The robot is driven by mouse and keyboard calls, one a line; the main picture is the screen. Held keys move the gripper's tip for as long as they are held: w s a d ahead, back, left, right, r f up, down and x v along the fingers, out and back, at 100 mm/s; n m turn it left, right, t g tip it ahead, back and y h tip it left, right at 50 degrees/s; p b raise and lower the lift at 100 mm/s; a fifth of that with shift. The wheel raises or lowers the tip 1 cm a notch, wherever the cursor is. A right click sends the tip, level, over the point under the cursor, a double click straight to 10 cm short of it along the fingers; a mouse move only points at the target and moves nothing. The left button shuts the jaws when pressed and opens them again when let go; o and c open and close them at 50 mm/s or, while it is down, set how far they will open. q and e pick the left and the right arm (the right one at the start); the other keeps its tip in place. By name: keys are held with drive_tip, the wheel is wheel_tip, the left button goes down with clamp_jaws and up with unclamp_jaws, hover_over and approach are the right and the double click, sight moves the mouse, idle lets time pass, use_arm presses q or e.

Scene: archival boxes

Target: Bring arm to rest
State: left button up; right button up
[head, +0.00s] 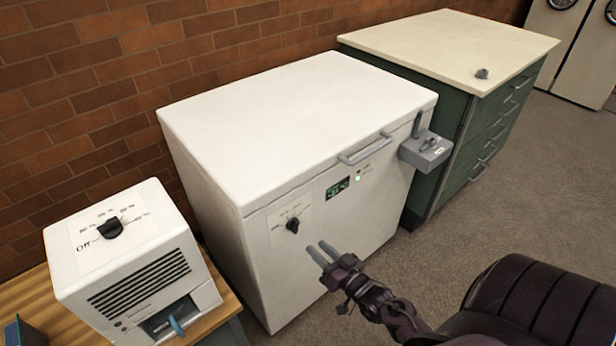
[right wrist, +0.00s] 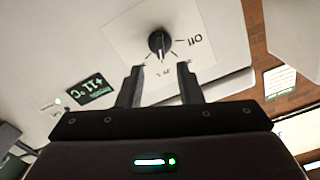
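My right gripper (head: 321,254) comes in from the lower right in the head view. Its two fingers are a little apart with nothing between them, in front of the white chest freezer (head: 290,120). In the right wrist view the fingers (right wrist: 160,72) stand apart, with the freezer's black dial (right wrist: 159,42) just beyond the tips. The fingers look clear of the dial. The same dial (head: 292,225) shows in the head view, up and left of the fingertips. My left gripper is not in view.
A white box with an Off dial (head: 110,228) stands on a wooden table (head: 225,312) at lower left. A grey latch box (head: 426,150) juts from the freezer's right corner. A green cabinet (head: 450,150) stands beyond. Carpet floor (head: 540,190) lies open at right.

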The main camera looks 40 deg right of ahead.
drive_tip(key=s+a+f+n+g+p, duration=0.1)
drive_tip(key=s+a+f+g, duration=0.3)
drive_tip(key=f, duration=0.6)
drive_tip(key=s+a+f+n+g+p, duration=0.15)
drive_tip(key=s+f+g, duration=0.35)
drive_tip(key=f, duration=0.5)
drive_tip(key=s+a+f+n+g+p, duration=0.1)
drive_tip(key=s+f+g, duration=0.3)
drive_tip(key=s, duration=0.9)
drive_tip(key=s+a+f+n+g+h+p, duration=0.1)
drive_tip(key=s+a+f+g, duration=0.3)
drive_tip(key=s+f, duration=0.5)
drive_tip(key=s+n, duration=0.1)
drive_tip(key=s, duration=0.2)
drive_tip(key=shift+s+h, duration=0.3)
drive_tip(key=shift+s, duration=0.05)
